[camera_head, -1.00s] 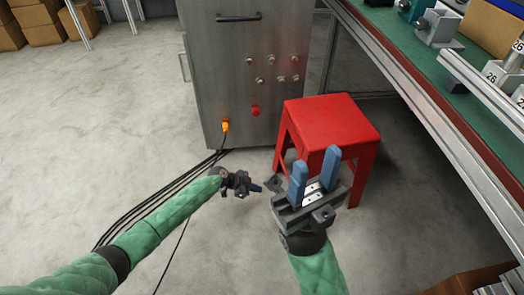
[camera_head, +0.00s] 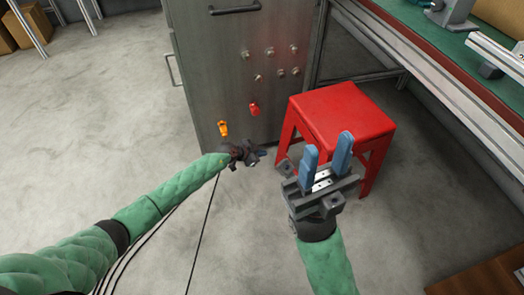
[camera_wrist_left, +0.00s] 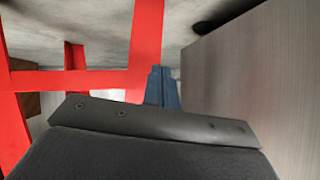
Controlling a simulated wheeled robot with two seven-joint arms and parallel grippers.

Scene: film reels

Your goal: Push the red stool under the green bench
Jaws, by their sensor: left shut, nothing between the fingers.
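The red stool (camera_head: 342,112) stands upright on the floor in front of the metal cabinet, left of the green-topped bench (camera_head: 440,52), and not beneath it. My left gripper (camera_head: 262,154) is shut and empty, low at the left of the stool. In the left wrist view its blue fingers (camera_wrist_left: 162,88) are together, with the stool's red legs and crossbars (camera_wrist_left: 145,45) close by; contact cannot be told. My right gripper (camera_head: 327,155) is open and empty, its blue fingers upright in front of the stool, hiding part of its near side.
The grey metal cabinet (camera_head: 215,75) with knobs stands behind and left of the stool; its side fills the right of the left wrist view (camera_wrist_left: 255,80). Black cables run over the floor. A brown box (camera_head: 485,280) lies at the lower right. Floor right of the stool is clear.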

